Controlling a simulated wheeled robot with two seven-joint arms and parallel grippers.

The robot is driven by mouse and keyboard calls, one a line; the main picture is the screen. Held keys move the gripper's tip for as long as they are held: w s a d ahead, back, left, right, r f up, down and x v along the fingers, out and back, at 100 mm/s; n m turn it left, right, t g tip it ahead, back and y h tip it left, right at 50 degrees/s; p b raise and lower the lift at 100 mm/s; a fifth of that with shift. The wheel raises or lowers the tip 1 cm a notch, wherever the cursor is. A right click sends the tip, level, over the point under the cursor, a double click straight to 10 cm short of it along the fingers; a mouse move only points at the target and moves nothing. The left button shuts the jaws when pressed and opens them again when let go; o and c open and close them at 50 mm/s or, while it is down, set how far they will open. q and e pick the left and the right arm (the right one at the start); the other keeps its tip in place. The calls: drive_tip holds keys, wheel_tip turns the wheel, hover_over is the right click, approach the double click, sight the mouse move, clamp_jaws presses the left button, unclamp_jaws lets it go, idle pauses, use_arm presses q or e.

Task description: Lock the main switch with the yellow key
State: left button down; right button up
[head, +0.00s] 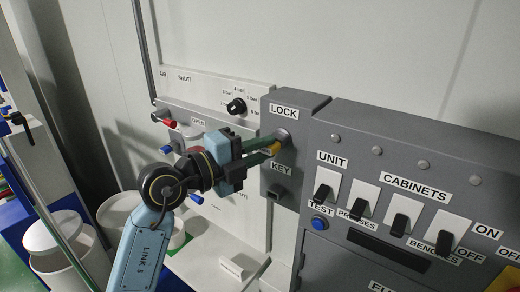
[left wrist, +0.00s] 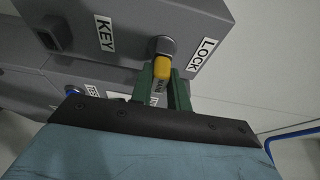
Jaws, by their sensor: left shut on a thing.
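The yellow key (head: 274,147) is held between the green fingers of my left gripper (head: 268,151). In the left wrist view the key (left wrist: 162,68) stands at the round metal lock cylinder (left wrist: 161,46), between the KEY and LOCK labels. In the head view the lock cylinder (head: 284,136) sits on the grey lock box (head: 270,183). The key tip is hidden, so I cannot tell how deep it sits or how far it is turned. In the left wrist view my left gripper (left wrist: 164,84) is shut on the key's head. My right gripper is not in view.
Right of the lock box is a grey panel (head: 400,150) with several black rocker switches and a blue button (head: 319,223). Behind my left arm is a pale board with a black knob (head: 236,106) and a red-handled valve (head: 169,123). White buckets (head: 60,245) stand at lower left.

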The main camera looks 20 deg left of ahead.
use_arm(q)
drive_tip(key=c, duration=1.3)
unclamp_jaws()
drive_tip(key=shift+w, duration=0.15)
drive_tip(key=shift+o, duration=0.2)
drive_tip(key=b+v, duration=0.3)
drive_tip(key=v, duration=1)
drive_tip(key=shift+s, duration=0.2)
